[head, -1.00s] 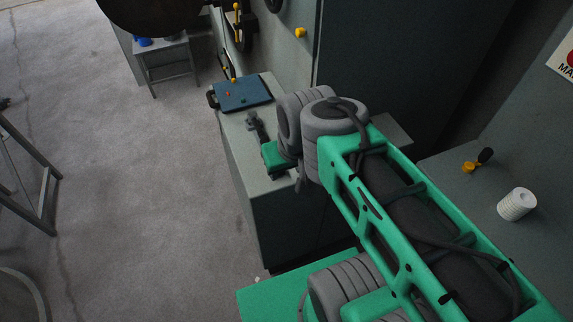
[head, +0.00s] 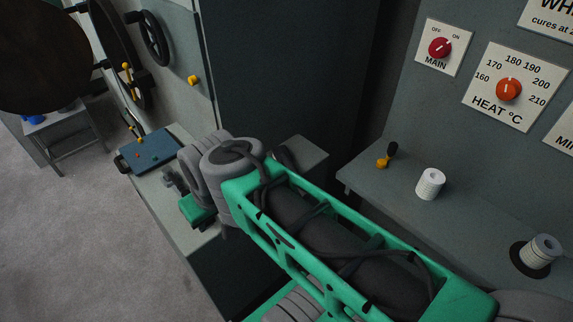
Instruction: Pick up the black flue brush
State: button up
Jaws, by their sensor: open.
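I see nothing that I can surely name as the black flue brush. A small piece with a black upper part and a yellow base (head: 386,156) sits on the grey shelf at the right; I cannot tell if it is the brush. My gripper (head: 168,178) is at the left end of my green arm, over the light bench top near the blue tray. It is open, and its fingers are small and dark here. I see nothing between them. My arm hides part of the bench.
The blue tray (head: 152,151) lies on the bench (head: 172,222). A control panel with a red knob (head: 440,47) and an orange knob (head: 508,89) rises behind.

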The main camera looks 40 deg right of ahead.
aim_at(281, 154)
jog(key=k, duration=0.8)
jog(key=u, duration=0.9)
jog(key=i, duration=0.5)
jog(key=u, duration=0.05)
